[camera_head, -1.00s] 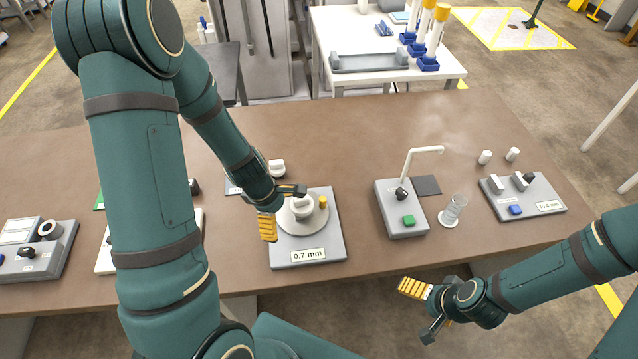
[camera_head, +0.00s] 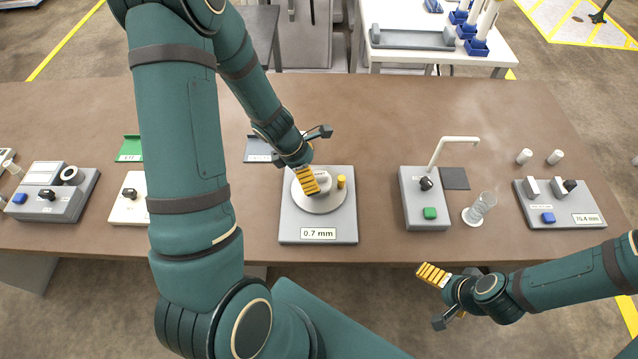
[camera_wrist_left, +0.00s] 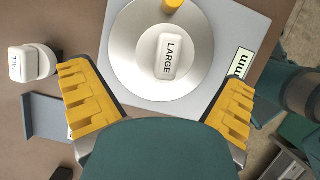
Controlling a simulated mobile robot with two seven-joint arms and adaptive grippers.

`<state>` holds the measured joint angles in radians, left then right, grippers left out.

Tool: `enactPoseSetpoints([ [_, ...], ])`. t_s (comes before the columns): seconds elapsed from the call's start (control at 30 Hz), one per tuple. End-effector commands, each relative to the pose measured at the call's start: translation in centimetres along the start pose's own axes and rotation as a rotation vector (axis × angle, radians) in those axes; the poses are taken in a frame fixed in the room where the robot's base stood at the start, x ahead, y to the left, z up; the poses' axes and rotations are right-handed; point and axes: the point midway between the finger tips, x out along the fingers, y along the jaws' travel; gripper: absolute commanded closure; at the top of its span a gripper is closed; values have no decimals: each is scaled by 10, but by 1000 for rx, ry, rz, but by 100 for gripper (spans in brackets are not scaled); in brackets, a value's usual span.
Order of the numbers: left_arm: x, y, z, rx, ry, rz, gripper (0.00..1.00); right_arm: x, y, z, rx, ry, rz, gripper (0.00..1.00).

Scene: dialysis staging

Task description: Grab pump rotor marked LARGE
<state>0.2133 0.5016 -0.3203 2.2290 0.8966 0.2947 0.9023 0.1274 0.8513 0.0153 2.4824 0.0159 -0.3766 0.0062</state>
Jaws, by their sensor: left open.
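The white pump rotor marked LARGE (camera_wrist_left: 168,56) sits on a round silver plate (camera_wrist_left: 200,84) in the left wrist view. The plate lies on a grey base labelled 0.7 mm (camera_head: 318,234). In the head view my left gripper (camera_head: 316,156) is over the plate and mostly hides the rotor. In the wrist view its yellow-padded fingers (camera_wrist_left: 158,88) are spread wide, with nothing between the pads, and the rotor lies ahead of them. My right gripper (camera_head: 433,297) has its fingers apart and empty, off the table's front edge.
A yellow peg (camera_head: 341,181) stands on the plate beside the rotor. Another white piece, its label partly readable (camera_wrist_left: 32,63), stands left of the base near a grey tray (camera_wrist_left: 48,117). A grey unit with a bent spout (camera_head: 424,200) stands to the right.

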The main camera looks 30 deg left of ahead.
Motion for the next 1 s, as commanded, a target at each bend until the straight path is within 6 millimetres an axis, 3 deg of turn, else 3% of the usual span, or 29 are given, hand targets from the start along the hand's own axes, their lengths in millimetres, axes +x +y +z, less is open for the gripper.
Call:
enactPoseSetpoints([
  [0.33,46,-6,7,0,1,-1,0,19,7,10,-6,-19,-2,0],
  [0.67,50,-6,8,0,1,0,0,20,7,11,-7,-22,-3,0],
  [0.87,50,-6,8,1,1,0,67,20,7,11,-7,-22,-3,0],
  [0.9,50,-6,8,1,1,0,72,20,7,11,-7,-22,-2,0],
  [1.0,50,-6,8,1,1,0,73,20,7,10,-7,-21,-2,0],
])
